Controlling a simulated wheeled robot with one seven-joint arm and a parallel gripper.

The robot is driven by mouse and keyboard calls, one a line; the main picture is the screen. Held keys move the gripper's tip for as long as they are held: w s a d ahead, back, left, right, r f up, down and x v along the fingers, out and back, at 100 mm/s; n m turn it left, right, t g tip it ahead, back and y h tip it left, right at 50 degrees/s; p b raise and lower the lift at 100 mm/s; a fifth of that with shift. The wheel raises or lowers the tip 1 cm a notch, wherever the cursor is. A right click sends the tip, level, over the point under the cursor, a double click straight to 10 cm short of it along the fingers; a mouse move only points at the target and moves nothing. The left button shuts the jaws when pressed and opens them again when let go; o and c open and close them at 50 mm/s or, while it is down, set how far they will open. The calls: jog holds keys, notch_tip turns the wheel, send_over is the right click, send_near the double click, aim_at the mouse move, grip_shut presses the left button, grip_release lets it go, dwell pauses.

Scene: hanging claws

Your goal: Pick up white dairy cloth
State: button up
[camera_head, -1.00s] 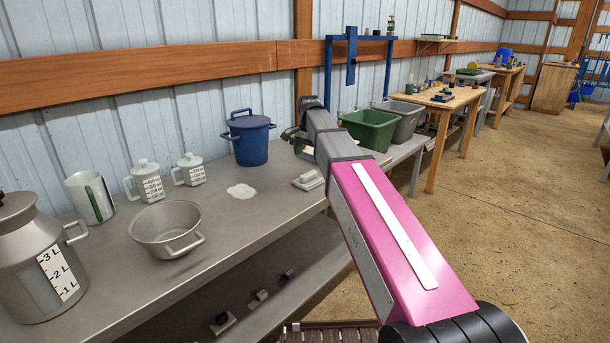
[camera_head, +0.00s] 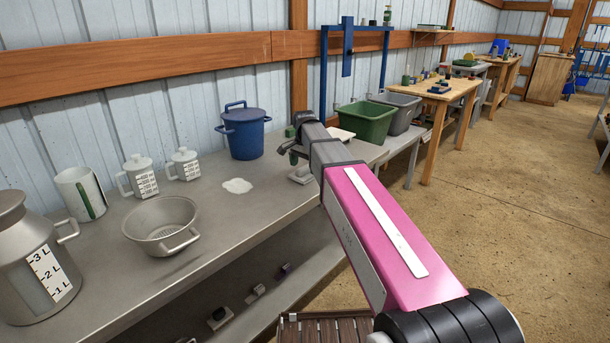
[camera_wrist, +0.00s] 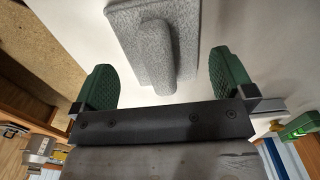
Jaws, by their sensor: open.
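The white cloth (camera_head: 237,186) lies flat and crumpled on the metal bench, in front of the blue lidded pot. My gripper (camera_head: 287,151) is over the bench to the right of the cloth, partly hidden by my arm. In the wrist view my gripper (camera_wrist: 162,62) is open, with green textured fingers apart. A grey block with a raised handle (camera_wrist: 155,40) lies ahead, its handle end reaching between the fingers. The same block (camera_head: 302,175) shows in the head view, partly behind my arm. The cloth is not seen in the wrist view.
The blue pot (camera_head: 243,130) stands behind the cloth. Green (camera_head: 366,123) and grey (camera_head: 400,110) tubs are at the right. The bench between cloth and colander is clear.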

notch_tip(320, 180, down, 2)
jog(key=shift+f, duration=0.2)
jog(key=c, duration=0.6)
jog(key=shift+c, duration=0.2)
jog(key=shift+r, duration=0.1)
jog(key=shift+r, duration=0.6)
notch_tip(320, 180, up, 2)
jog(key=shift+r, duration=0.25)
jog(key=s+a+r, duration=0.3)
jog(key=a+r, duration=0.4)
jog(key=a, duration=0.4)
jog(key=shift+s, duration=0.35)
